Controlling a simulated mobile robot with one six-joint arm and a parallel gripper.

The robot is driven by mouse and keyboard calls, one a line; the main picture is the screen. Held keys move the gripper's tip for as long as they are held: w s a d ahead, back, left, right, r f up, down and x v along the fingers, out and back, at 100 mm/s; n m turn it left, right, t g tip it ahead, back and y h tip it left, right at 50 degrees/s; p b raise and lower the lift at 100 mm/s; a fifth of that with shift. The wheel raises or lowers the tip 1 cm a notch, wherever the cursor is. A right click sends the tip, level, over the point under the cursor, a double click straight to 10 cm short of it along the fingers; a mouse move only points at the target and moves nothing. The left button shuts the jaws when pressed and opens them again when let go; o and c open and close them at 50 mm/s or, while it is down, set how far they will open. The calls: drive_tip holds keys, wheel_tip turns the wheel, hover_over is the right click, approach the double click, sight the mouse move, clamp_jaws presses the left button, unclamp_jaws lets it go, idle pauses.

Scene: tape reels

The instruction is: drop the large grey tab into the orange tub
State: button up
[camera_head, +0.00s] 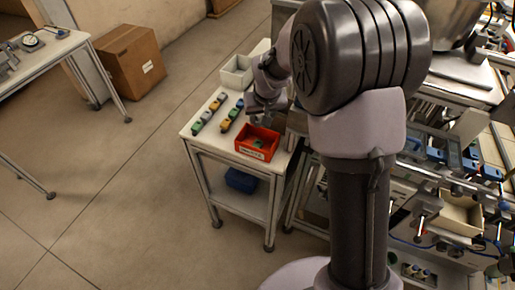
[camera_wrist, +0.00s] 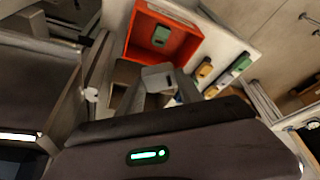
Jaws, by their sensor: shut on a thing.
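The orange tub (camera_head: 243,141) stands on the small white table, with a pale label on its front. It also shows at the top of the wrist view (camera_wrist: 190,47), with a green piece (camera_wrist: 161,36) on its floor. My gripper (camera_head: 262,116) is just behind the tub in the head view. In the wrist view my gripper (camera_wrist: 158,82) is shut on the grey tab (camera_wrist: 157,71), which shows between the fingers close to the tub's edge. The tab is too small to make out in the head view.
Rows of coloured pieces (camera_head: 209,113) lie left of the tub on the white table (camera_head: 200,137). A white bin (camera_head: 237,72) stands at the table's back. A blue bin (camera_head: 241,180) sits on the lower shelf. Crowded equipment stands to the right.

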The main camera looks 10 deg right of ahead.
drive_tip(key=shift+f, duration=0.2)
drive_tip(key=o, duration=1.4)
drive_tip(key=p+v, duration=0.4)
drive_tip(key=v, duration=1.3)
drive_tip(key=shift+s+r, duration=0.15)
drive_tip(key=shift+s, duration=0.05)
drive_tip(key=s+a+f+m+b, duration=0.1)
drive_tip(key=s+f+b, duration=0.1)
drive_tip(key=s, duration=0.6)
drive_tip(key=s+a+f+m+t+y+b, duration=0.1)
drive_tip(key=s+f+m+b, duration=0.1)
drive_tip(key=s+b, duration=0.3)
drive_tip(key=s+a+f+m+y+b, duration=0.1)
drive_tip(key=s+f+b, duration=0.2)
drive_tip(key=s, duration=1)
drive_tip(key=shift+a+f+b, duration=0.3)
drive_tip(key=shift+b, duration=0.35)
